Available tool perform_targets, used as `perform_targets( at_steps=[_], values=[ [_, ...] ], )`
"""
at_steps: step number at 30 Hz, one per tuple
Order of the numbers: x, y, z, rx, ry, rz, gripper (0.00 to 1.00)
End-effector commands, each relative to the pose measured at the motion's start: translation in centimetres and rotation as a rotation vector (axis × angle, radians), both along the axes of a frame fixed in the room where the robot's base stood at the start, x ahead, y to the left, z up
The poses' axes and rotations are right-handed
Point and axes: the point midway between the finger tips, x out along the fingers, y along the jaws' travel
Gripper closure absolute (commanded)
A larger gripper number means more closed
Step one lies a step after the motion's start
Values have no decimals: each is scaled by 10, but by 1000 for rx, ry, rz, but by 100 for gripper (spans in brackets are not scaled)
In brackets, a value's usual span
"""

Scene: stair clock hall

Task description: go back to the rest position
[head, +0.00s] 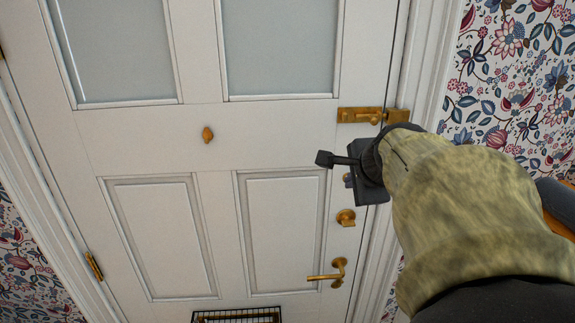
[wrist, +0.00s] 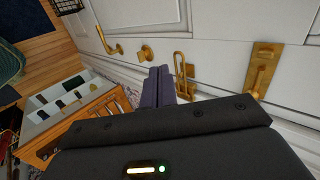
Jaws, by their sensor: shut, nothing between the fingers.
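My gripper (wrist: 159,78) shows in the wrist view with its two dark fingers together and nothing between them. It is in front of the white door (head: 190,145), beside a brass loop-shaped fitting (wrist: 182,72). The fingers overlap part of that fitting's surroundings, and I cannot tell whether they touch it.
The door carries a brass bolt (head: 360,115), a small knob (head: 208,135), a thumb-turn (head: 346,217) and a lever handle (head: 328,276). A wire basket (head: 236,316) is low on it. An open-topped wooden unit with compartments (wrist: 85,113) stands left in the wrist view. Floral wallpaper (head: 520,60) flanks the frame.

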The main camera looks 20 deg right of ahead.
Motion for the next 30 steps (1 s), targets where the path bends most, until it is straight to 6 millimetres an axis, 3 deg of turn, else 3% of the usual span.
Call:
perform_targets(
  at_steps=[8,11,14,20,27,30],
  values=[
    [0,1,-2,-3,4,6,100],
    [2,8,-16,-26,36,53,100],
    [5,26,-49,-88,111,174,100],
    [1,83,-145,-311,323,609,100],
    [-35,149,-246,-602,507,1232,100],
    [-52,166,-273,-696,544,1446,100]
  ],
)
